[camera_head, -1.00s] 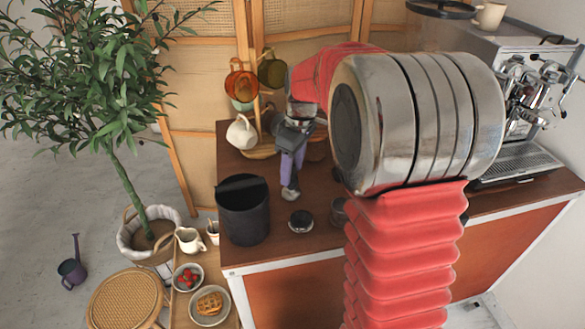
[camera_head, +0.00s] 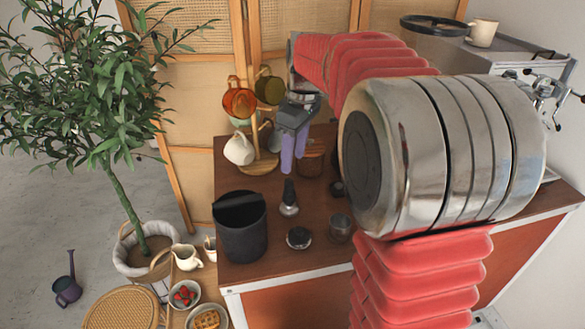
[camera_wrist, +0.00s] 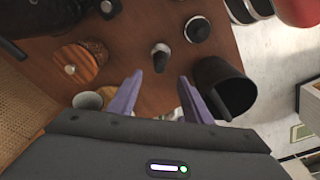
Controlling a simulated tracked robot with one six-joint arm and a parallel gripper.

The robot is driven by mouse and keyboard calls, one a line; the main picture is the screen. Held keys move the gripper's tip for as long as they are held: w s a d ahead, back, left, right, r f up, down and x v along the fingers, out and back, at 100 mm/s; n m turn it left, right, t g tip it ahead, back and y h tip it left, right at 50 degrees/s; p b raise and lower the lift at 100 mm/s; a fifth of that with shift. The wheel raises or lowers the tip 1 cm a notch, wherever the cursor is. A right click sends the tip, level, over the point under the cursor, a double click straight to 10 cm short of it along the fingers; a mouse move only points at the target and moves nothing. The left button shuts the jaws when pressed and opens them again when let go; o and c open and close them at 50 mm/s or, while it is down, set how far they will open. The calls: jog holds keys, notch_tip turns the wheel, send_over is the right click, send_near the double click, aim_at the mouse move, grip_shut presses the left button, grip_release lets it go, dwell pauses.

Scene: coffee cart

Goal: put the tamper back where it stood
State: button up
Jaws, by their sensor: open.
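The tamper (camera_head: 289,201) has a dark handle and a silver base. It stands upright on the bare wooden counter (camera_head: 255,275), to the right of a black bin. It also shows in the wrist view (camera_wrist: 160,55), beyond my fingertips and roughly centred between them. My gripper (camera_head: 293,165), with purple fingers, is open and empty. It hangs above and behind the tamper, apart from it. In the wrist view the open fingers (camera_wrist: 160,80) have clear space between them.
The black bin (camera_head: 240,235) stands left of the tamper. A round dark-topped piece (camera_head: 299,237) and a small metal cup (camera_head: 341,227) are in front. A mug tree (camera_head: 252,125), a white jug (camera_head: 239,149) and a wooden-lidded jar (camera_head: 309,160) stand behind. The espresso machine (camera_head: 545,95) is right.

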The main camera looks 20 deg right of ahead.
jog(key=shift+r, duration=0.85)
jog(key=shift+s, duration=0.1)
jog(key=s+a+f+m+t, duration=0.2)
jog(key=s+a, duration=0.4)
jog(key=s, duration=0.5)
jog(key=s+a+f+m+t, duration=0.2)
jog(key=s+a+m, duration=0.3)
jog(key=s, duration=0.7)
jog(key=shift+s+a+h, duration=0.3)
jog(key=shift+a+h, duration=0.05)
jog(key=shift+h, duration=0.05)
dwell(0.5)
